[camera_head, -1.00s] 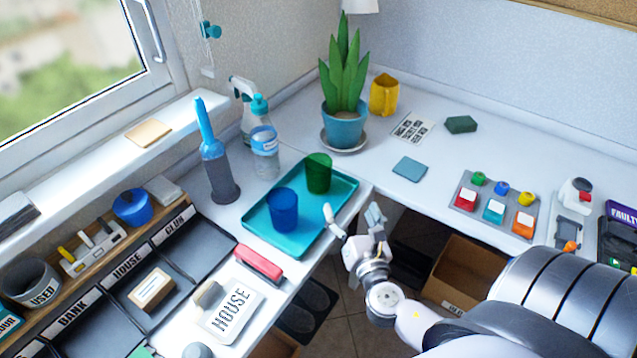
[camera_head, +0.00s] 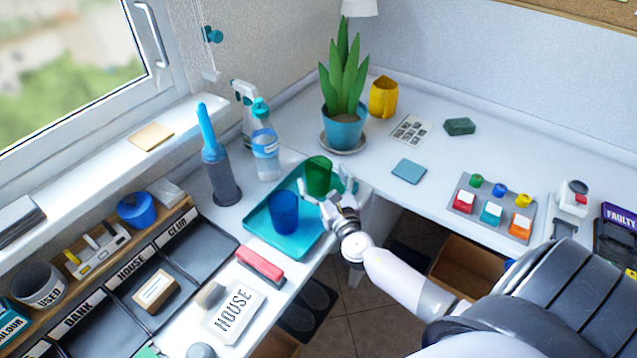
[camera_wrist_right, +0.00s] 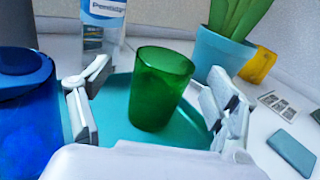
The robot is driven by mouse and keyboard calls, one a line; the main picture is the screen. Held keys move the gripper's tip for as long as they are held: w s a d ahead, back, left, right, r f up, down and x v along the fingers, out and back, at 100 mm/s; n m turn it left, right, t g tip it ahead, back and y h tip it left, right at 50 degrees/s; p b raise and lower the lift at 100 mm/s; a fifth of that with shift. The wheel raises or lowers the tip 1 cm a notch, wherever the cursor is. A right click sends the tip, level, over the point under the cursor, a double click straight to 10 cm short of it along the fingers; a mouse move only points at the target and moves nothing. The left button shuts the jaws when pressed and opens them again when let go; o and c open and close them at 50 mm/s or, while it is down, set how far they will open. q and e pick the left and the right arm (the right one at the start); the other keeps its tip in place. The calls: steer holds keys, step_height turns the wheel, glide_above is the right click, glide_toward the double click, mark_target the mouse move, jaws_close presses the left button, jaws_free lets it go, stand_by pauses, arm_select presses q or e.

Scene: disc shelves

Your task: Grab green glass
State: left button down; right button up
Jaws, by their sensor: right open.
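The green glass (camera_head: 319,174) stands upright on the teal tray (camera_head: 262,236), near its far right end. A blue glass (camera_head: 284,211) stands on the same tray, nearer and to the left. My right gripper (camera_head: 327,188) is open at the tray's right edge, with its fingers spread toward the green glass. In the right wrist view the green glass (camera_wrist_right: 160,90) stands ahead between the two open fingers (camera_wrist_right: 153,112), and no contact is visible. The blue glass (camera_wrist_right: 28,120) is close beside the left finger there. My left gripper is not in view.
A water bottle (camera_head: 265,152), a spray bottle and a dark cylinder with a blue top (camera_head: 222,180) stand behind the tray. A potted plant (camera_head: 344,128) is beyond the green glass. A blue-grey square (camera_head: 409,171) lies on the clear desk to the right.

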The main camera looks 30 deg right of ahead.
mark_target(314, 158)
steer(key=x, duration=0.5)
steer(key=shift+d, duration=0.35)
steer(key=c, duration=1.9)
